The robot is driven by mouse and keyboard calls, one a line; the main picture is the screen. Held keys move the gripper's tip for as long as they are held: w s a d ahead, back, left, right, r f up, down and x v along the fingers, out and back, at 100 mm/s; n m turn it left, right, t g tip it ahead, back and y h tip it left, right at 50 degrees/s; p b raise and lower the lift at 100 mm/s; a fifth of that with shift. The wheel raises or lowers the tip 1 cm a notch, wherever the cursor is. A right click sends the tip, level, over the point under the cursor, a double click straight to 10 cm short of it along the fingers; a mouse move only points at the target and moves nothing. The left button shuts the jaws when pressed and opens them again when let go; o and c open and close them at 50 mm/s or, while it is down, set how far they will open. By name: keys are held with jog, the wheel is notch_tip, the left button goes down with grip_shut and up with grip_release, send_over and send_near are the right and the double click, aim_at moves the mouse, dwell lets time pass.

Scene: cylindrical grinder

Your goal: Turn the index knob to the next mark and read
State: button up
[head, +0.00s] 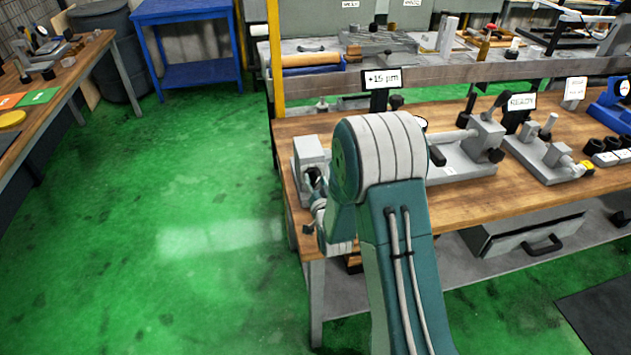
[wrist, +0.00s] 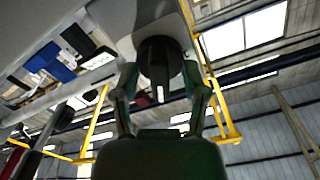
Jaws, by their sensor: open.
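A dark round knob (wrist: 158,58) shows in the wrist view, set in a light grey housing (wrist: 112,17). My gripper (wrist: 160,70) is open, with one finger on each side of the knob. I cannot tell whether the fingers touch it. In the head view a grey block (head: 309,153) stands at the bench's left end, with a dark part on its front, partly covered by my wrist. My arm hides the middle of this fixture, and the fingertips cannot be made out there. A sign (head: 382,79) behind it reads "+15 µm".
The wooden bench (head: 470,205) carries a second grey fixture (head: 550,158) and dark cylinders (head: 607,148) to the right. A drawer (head: 530,235) with a handle is below. Green floor (head: 170,240) is free at left. A side table (head: 60,82) and blue stand (head: 190,45) stand further back.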

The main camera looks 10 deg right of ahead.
grip_shut()
dwell(0.4)
jog(key=m, duration=0.4)
jog(key=shift+m, duration=0.3)
jog(key=shift+d+m, duration=0.1)
jog(key=shift+m, duration=1.8)
jog(key=shift+f, duration=0.1)
grip_release()
